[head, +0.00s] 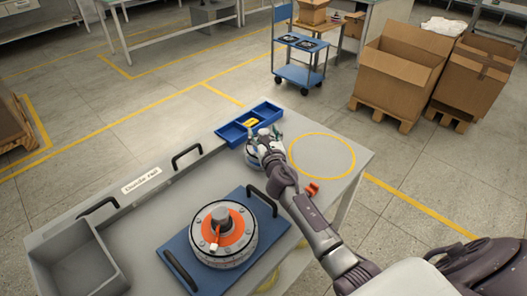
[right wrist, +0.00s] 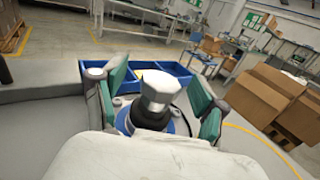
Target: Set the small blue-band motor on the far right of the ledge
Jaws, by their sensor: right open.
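The small blue-band motor (right wrist: 157,126) stands upright between the fingers of my right gripper (right wrist: 158,98) in the right wrist view. Its pale metal shaft points up, with a dark collar and a blue band below. In the head view the motor (head: 252,158) shows only in part, beside my right gripper (head: 264,138), on the grey worktop near the blue bin. The teal finger pads are apart, one on each side of the motor's top. The ledge (head: 150,187) appears to be the raised back strip with a label and black handles. My left gripper is out of view.
A large motor with an orange face (head: 238,232) sits on a blue plate (head: 172,244). A blue divided bin (head: 235,130) holds a yellow item. An orange piece (head: 312,189) lies near a yellow circle (head: 322,156) that encloses bare worktop. A grey tray (head: 80,268) stands at left.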

